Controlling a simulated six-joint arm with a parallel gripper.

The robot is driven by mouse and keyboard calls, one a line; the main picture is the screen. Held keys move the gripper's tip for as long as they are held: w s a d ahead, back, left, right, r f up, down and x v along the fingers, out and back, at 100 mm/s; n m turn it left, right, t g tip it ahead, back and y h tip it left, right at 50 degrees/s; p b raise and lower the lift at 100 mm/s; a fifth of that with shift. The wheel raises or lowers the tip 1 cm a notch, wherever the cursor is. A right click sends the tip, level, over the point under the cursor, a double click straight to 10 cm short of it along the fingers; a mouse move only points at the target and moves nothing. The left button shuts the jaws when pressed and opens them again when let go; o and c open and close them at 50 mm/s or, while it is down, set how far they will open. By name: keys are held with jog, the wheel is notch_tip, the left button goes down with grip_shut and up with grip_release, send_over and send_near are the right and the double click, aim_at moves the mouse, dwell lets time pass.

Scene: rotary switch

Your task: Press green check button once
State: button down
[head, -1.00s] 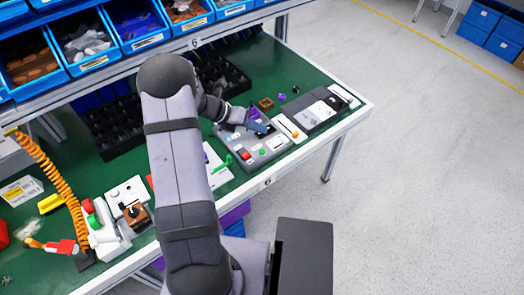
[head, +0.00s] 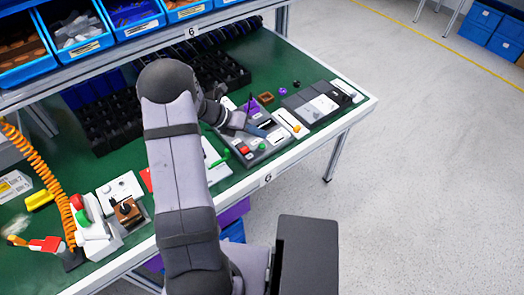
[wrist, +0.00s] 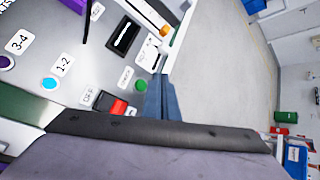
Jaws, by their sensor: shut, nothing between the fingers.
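The round green button (wrist: 141,85) lies on a grey control panel (wrist: 35,35) beside a small label. It also shows as a small green dot in the head view (head: 262,146). My gripper (head: 258,132) is over the panel, with its blue-grey fingers shut and empty, just behind the green button. In the wrist view the fingers (wrist: 160,98) appear right next to the button's right side. I cannot tell whether they touch it.
A red rocker switch (wrist: 112,104) sits left of the green button. A white module with an orange part (head: 296,127) stands to the right. Black bins (head: 110,125) are behind.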

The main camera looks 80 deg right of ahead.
jog(key=shift+f+b, duration=0.45)
jog(key=shift+f, duration=0.9)
jog(key=shift+f+b, duration=0.3)
jog(key=shift+f, duration=0.6)
dwell(1.8)
jog(key=shift+r, duration=0.15)
jog(key=shift+r+p, duration=0.75)
jog(key=shift+p, duration=0.2)
notch_tip(320, 180, up, 5)
jog(key=p, duration=0.4)
jog(key=shift+p, duration=0.35)
dwell(0.6)
